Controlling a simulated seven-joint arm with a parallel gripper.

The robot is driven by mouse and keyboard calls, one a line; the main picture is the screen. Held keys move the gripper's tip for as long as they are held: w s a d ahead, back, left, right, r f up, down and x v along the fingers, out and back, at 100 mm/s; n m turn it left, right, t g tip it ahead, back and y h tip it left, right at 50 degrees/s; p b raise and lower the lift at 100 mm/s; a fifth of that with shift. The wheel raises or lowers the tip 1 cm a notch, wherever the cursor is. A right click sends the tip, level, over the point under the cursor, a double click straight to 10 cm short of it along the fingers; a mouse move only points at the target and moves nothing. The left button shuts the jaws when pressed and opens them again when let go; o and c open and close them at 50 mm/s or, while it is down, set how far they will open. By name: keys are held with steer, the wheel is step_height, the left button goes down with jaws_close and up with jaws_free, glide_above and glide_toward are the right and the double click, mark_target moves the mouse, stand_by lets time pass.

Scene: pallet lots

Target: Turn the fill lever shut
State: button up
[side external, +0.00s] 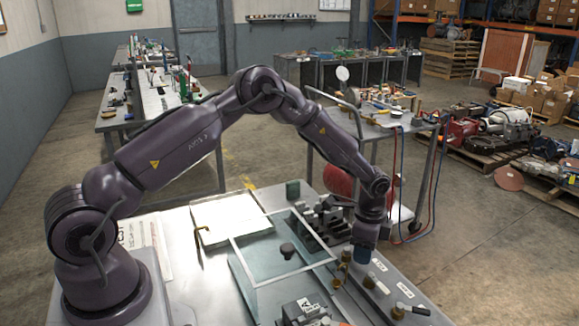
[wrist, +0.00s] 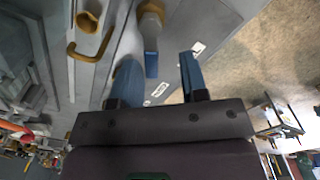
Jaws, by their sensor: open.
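In the wrist view a brass valve body (wrist: 151,20) carries a short blue lever (wrist: 151,64), which points down the picture. I take it to be the fill lever; no label names it legibly. My gripper (wrist: 158,60) is open, with its blue fingers either side of the lever's end, the left finger closer to it. I cannot tell whether a finger touches it. In the side view my gripper (side external: 364,254) is low over the right edge of the bench, beside brass fittings (side external: 342,272), and hides the lever there.
A brass hooked pipe (wrist: 90,48) lies left of the valve. White label plates (wrist: 198,48) mark the panel.

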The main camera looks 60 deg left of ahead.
steer(key=n, duration=0.3)
steer(key=shift+w+a, duration=0.4)
steer(key=n, duration=0.1)
steer(key=a+n, duration=0.1)
steer(key=n, duration=0.2)
steer(key=shift+w+a+n, duration=0.25)
steer(key=shift+w+n, duration=0.05)
step_height(320, 180, up, 13)
steer(key=s+d+r+n+t, duration=0.1)
steer(key=s+r, duration=0.5)
steer(key=s, duration=0.4)
steer(key=s+d+r+n, duration=0.1)
steer(key=s+r, duration=0.5)
steer(key=s, duration=0.4)
steer(key=shift+s+d+n+t, duration=0.3)
steer(key=shift+s+n+t, duration=0.05)
steer(key=shift+n+t, duration=0.05)
steer(key=shift+a, duration=0.1)
